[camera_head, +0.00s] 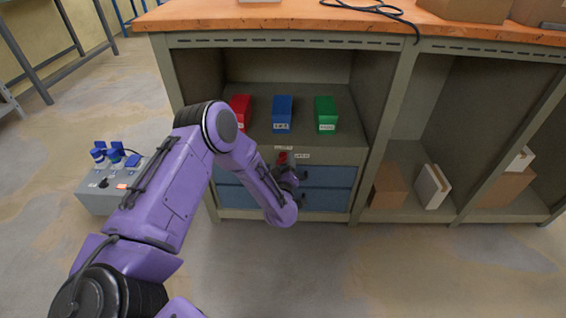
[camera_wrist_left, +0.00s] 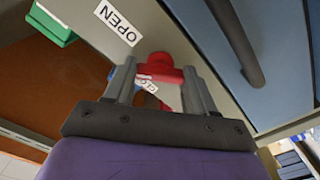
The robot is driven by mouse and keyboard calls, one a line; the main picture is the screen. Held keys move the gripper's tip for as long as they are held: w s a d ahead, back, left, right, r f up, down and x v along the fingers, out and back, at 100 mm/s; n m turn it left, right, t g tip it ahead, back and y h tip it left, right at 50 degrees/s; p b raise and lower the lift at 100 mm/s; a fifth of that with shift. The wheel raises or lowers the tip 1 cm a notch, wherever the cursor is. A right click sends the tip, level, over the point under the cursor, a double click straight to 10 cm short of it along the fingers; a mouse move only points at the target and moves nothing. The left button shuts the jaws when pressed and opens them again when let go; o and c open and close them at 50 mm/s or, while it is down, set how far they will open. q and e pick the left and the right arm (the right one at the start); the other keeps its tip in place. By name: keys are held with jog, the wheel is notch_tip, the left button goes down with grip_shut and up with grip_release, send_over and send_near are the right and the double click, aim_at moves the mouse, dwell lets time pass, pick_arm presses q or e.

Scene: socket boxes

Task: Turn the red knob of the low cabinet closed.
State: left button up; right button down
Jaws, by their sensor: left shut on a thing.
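The red knob (camera_head: 283,157) is on the front panel of the low cabinet (camera_head: 330,157), just above the blue drawers. My left gripper (camera_wrist_left: 158,72) is shut on the red knob (camera_wrist_left: 160,66), with one finger on each side of it in the left wrist view. In the head view my purple left arm reaches down to the knob and hides part of the drawers. A white OPEN label (camera_wrist_left: 117,23) is beside the knob. A second label (camera_wrist_left: 150,88), partly hidden, shows between the fingers. My right gripper is not in view.
Red (camera_head: 240,109), blue (camera_head: 282,114) and green (camera_head: 326,114) boxes stand on the shelf above the knob. Dark handles (camera_wrist_left: 236,42) stick out from the drawers near the gripper. A grey control box (camera_head: 100,198) stands on the floor at left. Floor ahead of the cabinet is clear.

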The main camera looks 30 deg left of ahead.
pick_arm(q)
jog(key=n, duration=0.5)
jog(key=shift+n, duration=0.3)
jog(key=n, duration=0.4)
jog(key=shift+d+f+n, duration=0.1)
jog(key=shift+n, duration=0.3)
jog(key=o, duration=1)
jog(key=shift+o, duration=0.2)
jog(key=shift+s, duration=0.1)
jog(key=p+v, duration=0.2)
jog(key=v, duration=0.8)
jog(key=shift+s+p, duration=0.2)
jog(key=shift+p, duration=0.1)
jog(key=shift+d, duration=0.1)
